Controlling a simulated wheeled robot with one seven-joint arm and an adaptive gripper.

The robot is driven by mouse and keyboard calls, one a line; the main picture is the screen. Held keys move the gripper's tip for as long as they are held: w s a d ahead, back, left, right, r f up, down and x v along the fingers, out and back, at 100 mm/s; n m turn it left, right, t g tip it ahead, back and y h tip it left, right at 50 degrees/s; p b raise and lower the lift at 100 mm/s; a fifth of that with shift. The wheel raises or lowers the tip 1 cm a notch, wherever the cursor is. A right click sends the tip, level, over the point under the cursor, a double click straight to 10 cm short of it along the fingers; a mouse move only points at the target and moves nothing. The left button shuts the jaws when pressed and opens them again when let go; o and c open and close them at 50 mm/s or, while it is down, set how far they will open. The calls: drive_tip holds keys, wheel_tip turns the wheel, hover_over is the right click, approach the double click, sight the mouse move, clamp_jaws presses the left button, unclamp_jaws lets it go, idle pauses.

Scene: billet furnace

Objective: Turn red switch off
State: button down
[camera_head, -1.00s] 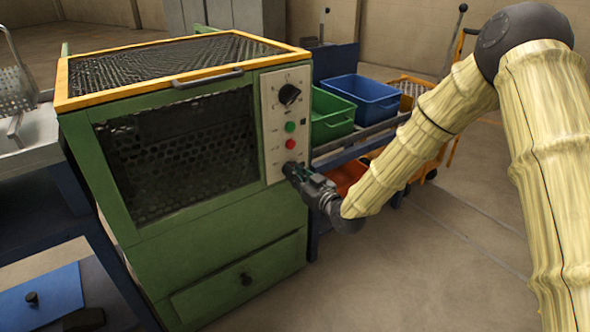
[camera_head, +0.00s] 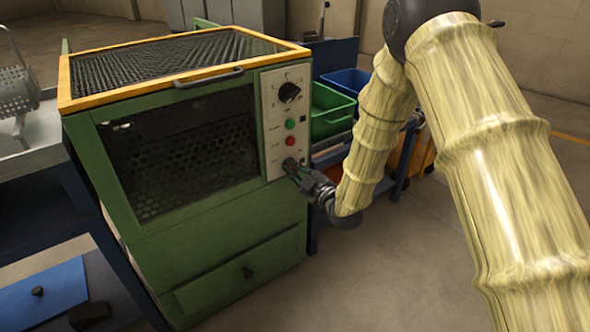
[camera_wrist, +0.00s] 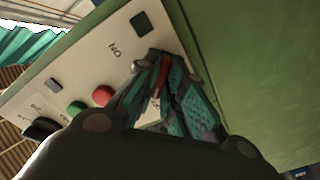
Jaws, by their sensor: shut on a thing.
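The green furnace (camera_head: 235,215) has a pale control panel (camera_head: 273,110) on its front right. My gripper (camera_head: 292,168) is at the bottom of this panel, below the red button (camera_head: 289,141). In the wrist view my gripper (camera_wrist: 160,85) is shut on the red switch (camera_wrist: 161,73), with a narrow red strip visible between the dark teal fingers. Most of the switch is hidden by the fingers, so its on or off position cannot be told. An "ON" marking (camera_wrist: 114,50) is on the panel beside it. In the head view the switch is hidden.
A green button (camera_head: 290,124) and a black rotary knob (camera_head: 289,92) sit above the red button. Green (camera_head: 330,110) and blue (camera_head: 347,82) bins stand right of the furnace. Open floor lies at the front right.

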idle(0.3)
drive_tip(key=c, duration=1.5)
unclamp_jaws()
drive_tip(key=v, duration=1.2)
